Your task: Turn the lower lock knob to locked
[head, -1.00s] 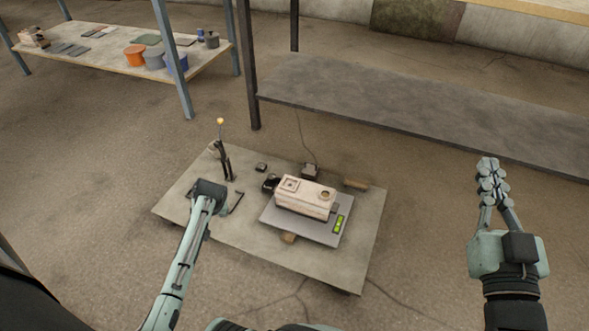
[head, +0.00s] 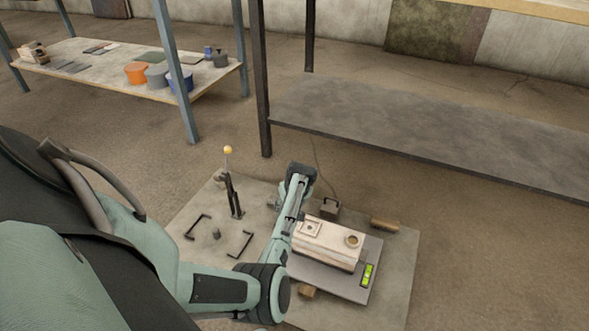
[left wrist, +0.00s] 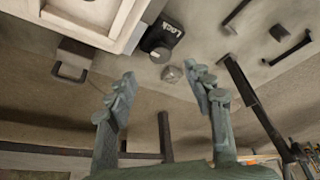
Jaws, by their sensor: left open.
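A black box marked LOCK (left wrist: 165,34) shows in the left wrist view beside the cream block (left wrist: 85,18). In the head view my left arm hides the lock box, and the fingers are not clear. My right gripper is out of view.
A lever with a yellow ball (head: 228,150) stands left of my arm, with black brackets (head: 241,245) and a small peg (head: 216,233) near it. The cream block (head: 328,242) sits on a grey plate with a green level (head: 367,274). A black handled box (head: 329,207) stands behind.

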